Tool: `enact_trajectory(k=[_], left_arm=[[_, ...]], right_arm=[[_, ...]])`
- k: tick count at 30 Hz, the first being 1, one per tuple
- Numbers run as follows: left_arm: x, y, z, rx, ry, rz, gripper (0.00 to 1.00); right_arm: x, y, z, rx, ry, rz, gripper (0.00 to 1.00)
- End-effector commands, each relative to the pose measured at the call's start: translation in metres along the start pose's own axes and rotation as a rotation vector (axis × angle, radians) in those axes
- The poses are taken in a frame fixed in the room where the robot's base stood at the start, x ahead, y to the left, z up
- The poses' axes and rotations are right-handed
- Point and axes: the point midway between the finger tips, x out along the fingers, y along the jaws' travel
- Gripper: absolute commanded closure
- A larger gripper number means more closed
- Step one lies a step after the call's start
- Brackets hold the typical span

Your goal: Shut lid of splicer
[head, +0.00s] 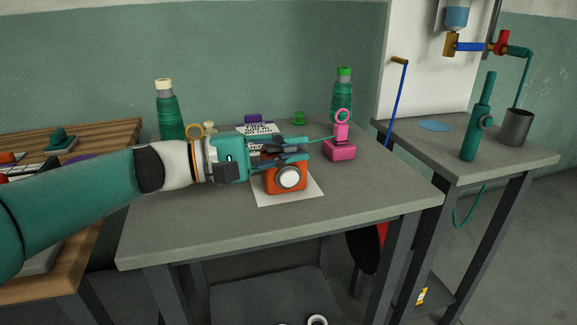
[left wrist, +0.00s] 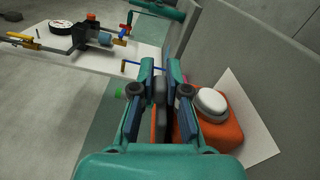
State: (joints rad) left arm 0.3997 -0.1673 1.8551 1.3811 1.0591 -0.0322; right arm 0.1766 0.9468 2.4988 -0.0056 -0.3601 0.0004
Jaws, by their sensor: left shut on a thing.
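An orange device (head: 271,184) with a round pale knob (head: 289,178) sits on a white sheet; it looks like the splicer. It also shows in the left wrist view (left wrist: 223,134), right of the fingers. My left gripper (head: 306,147) reaches in from the left, just above and behind the device. In the left wrist view its fingers (left wrist: 160,75) are shut on a dark, upright part with an orange strip, which looks like the splicer's lid. The fingers hide most of that part and its joint to the body. My right gripper is not in view.
A pink stand with a ring (head: 340,150) stands just beyond the fingertips. Green bottles (head: 170,115) (head: 342,97) stand at the back of the grey table (head: 190,225). The table's front is clear. A second bench (head: 500,157) is at the right.

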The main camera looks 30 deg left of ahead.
Motion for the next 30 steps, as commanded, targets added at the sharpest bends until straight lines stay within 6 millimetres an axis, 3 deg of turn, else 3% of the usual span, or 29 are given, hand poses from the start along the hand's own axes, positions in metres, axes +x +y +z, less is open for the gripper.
enact_trajectory(k=[1,7,23,24,28,30], left_arm=[[0.000,-0.009,-0.001,0.025,-0.002,-0.002,1.00],[0.000,-0.011,-0.001,0.099,-0.002,-0.004,1.00],[0.001,-0.010,-0.001,0.128,-0.002,-0.004,1.00],[0.001,-0.010,-0.001,0.128,-0.002,-0.004,0.85],[0.000,-0.009,-0.001,0.128,-0.001,-0.003,0.63],[0.000,-0.009,-0.001,0.129,-0.001,-0.003,0.60]], right_arm=[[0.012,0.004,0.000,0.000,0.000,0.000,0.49],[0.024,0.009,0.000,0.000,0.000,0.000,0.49],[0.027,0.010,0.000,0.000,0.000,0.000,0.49],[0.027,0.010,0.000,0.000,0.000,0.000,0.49],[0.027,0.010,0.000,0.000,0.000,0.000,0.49],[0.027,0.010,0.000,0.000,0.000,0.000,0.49]])
